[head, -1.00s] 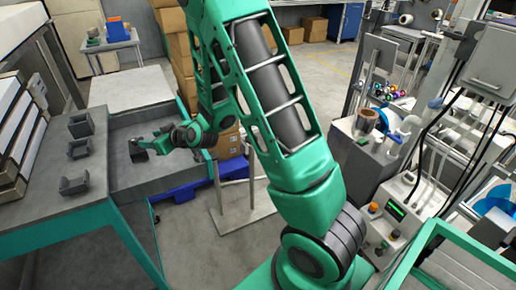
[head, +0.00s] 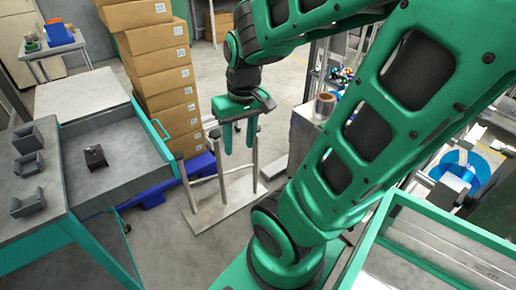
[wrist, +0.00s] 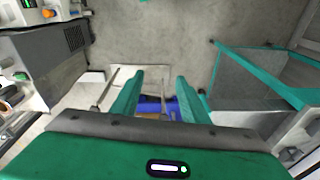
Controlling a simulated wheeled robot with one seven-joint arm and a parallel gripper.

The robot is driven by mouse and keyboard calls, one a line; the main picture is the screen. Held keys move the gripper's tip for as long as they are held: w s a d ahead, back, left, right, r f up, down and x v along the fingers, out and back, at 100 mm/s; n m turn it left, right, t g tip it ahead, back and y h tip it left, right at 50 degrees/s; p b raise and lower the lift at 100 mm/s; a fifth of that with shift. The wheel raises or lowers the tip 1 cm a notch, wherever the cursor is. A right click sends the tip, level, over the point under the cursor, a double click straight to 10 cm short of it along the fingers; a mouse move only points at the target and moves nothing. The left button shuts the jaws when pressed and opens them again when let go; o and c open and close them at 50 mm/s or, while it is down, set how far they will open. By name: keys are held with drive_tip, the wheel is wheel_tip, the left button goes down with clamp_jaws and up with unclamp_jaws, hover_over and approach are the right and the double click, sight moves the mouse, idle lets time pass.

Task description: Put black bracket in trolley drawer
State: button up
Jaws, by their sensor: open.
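The black bracket (head: 95,156) is a small dark piece lying on the floor of the open grey trolley drawer (head: 128,158), in the head view. It stands apart from the drawer walls. My gripper (head: 240,142) hangs to the right of the drawer, over the floor, with its two green fingers pointing down. The fingers are spread with nothing between them. The wrist view also shows the open fingers (wrist: 160,80). In that view a grey drawer-like bay with green edges shows at the right, and I cannot make out the bracket.
Several grey brackets (head: 28,162) stand on the trolley top left of the drawer. Stacked cardboard boxes (head: 165,70) rise behind the drawer. A stand with upright metal posts (head: 222,190) is below my gripper. Machinery stands at the right.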

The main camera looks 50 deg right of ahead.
drive_tip(key=s+r+m+g, duration=0.1)
drive_tip(key=s+m, duration=0.1)
drive_tip(key=s, duration=0.5)
drive_tip(key=shift+s+r+g, duration=0.25)
drive_tip(key=shift+s+g, duration=0.05)
drive_tip(key=shift+g, duration=0.1)
drive_tip(key=shift+a, duration=0.15)
drive_tip(key=shift+w+f, duration=0.25)
drive_tip(key=shift+w, duration=0.4)
idle(0.9)
